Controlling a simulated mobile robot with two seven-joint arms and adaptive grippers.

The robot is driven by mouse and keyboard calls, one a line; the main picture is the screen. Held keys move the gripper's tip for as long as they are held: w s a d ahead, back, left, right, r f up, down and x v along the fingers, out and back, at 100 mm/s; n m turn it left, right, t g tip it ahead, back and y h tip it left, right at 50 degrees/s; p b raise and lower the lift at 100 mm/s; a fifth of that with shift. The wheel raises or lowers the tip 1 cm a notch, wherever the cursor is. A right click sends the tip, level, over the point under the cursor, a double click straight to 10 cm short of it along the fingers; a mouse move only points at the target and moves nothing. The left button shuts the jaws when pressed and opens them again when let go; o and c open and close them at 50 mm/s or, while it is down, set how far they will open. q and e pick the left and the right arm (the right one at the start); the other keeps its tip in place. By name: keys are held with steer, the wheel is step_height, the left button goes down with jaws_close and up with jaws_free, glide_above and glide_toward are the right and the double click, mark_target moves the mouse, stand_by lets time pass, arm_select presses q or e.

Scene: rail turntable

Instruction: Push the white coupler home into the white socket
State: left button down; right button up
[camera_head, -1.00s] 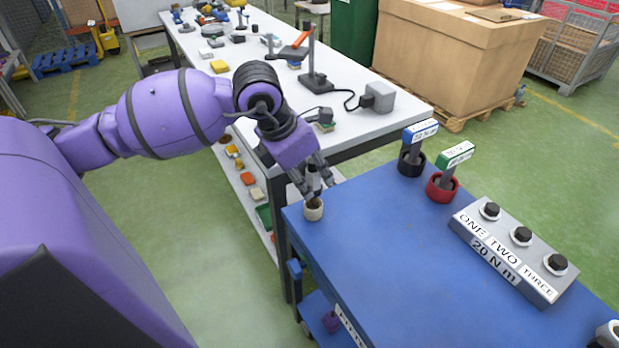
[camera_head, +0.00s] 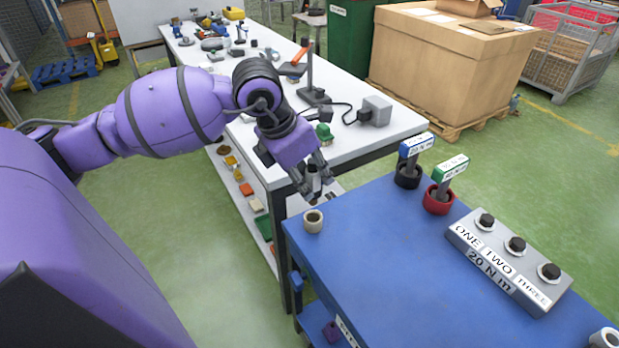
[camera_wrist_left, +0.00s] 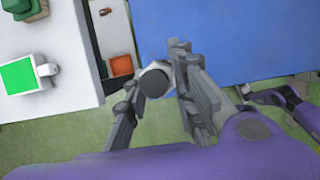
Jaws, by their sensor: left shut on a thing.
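The cream-white socket (camera_head: 313,222) is a short open cup at the blue cart's corner; its dark hollow shows. My left gripper (camera_head: 317,186) is just above and beyond it, fingers pointing down, shut on a small pale-grey piece with a dark end. I take this piece to be the white coupler (camera_head: 314,184). In the left wrist view the held piece shows as a pale ring with a dark round face (camera_wrist_left: 156,82) between the fingers. The coupler appears apart from the socket. What looks like my right gripper (camera_wrist_left: 270,96) shows partly there, its jaw state unclear.
The blue cart top (camera_head: 370,270) is clear in front. A grey box (camera_head: 510,262) with several black knobs stands on it, and black (camera_head: 407,175) and red (camera_head: 438,200) holders stand behind. A white cup (camera_head: 606,338) is at the lower right. A cluttered workbench (camera_head: 385,135) adjoins.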

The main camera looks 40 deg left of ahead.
mark_target(311, 161)
arm_select(q)
steer(key=shift+r+p, duration=0.95)
steer(key=shift+r, duration=1.65)
steer(key=shift+f, duration=0.15)
